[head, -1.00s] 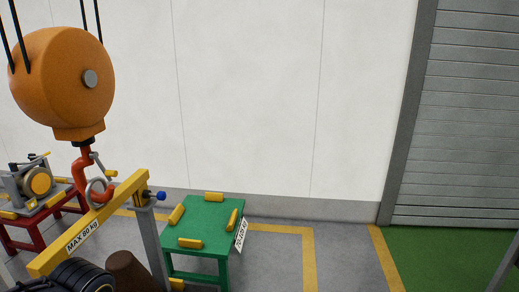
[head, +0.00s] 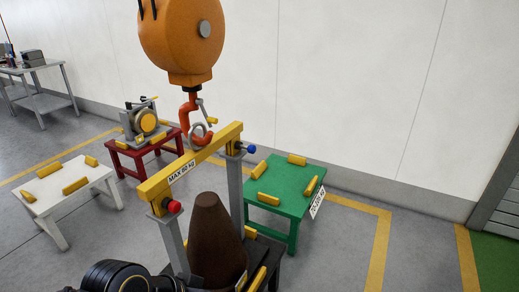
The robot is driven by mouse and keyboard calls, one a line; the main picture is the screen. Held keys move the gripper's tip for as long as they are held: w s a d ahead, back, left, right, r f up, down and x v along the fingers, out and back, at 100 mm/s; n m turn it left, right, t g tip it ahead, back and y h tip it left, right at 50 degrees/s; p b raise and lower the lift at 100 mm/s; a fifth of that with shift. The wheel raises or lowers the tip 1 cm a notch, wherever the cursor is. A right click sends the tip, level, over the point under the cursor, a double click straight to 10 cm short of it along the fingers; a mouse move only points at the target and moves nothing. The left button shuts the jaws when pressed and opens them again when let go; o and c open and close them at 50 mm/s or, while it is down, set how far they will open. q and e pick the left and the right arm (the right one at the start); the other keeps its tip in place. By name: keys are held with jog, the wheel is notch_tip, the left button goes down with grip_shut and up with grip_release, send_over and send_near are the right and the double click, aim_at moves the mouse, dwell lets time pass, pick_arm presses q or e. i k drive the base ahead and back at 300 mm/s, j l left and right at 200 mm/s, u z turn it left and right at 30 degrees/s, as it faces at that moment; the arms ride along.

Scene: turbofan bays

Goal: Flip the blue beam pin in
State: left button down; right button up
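The blue beam pin (head: 251,149) is a small blue knob that sticks out to the right at the far end of the yellow beam (head: 190,171), near the top of the far grey post (head: 235,190). A red knob (head: 174,206) sits at the beam's near end. The beam rests on grey posts and carries a "MAX" weight label. A red hook (head: 190,122) hangs at a metal ring (head: 198,134) above the beam; I cannot tell whether they are engaged. A black link of my arm shows at the bottom left. Neither gripper is in view.
An orange hoist body (head: 180,40) hangs above the beam. A brown cone (head: 216,240) stands under it. A green table (head: 283,205) is behind right, a red stand (head: 148,160) with a machine behind left, and a white table (head: 45,205) at left. Floor at right is clear.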

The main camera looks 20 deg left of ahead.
aim_at(251, 148)
jog(key=i, duration=1.35)
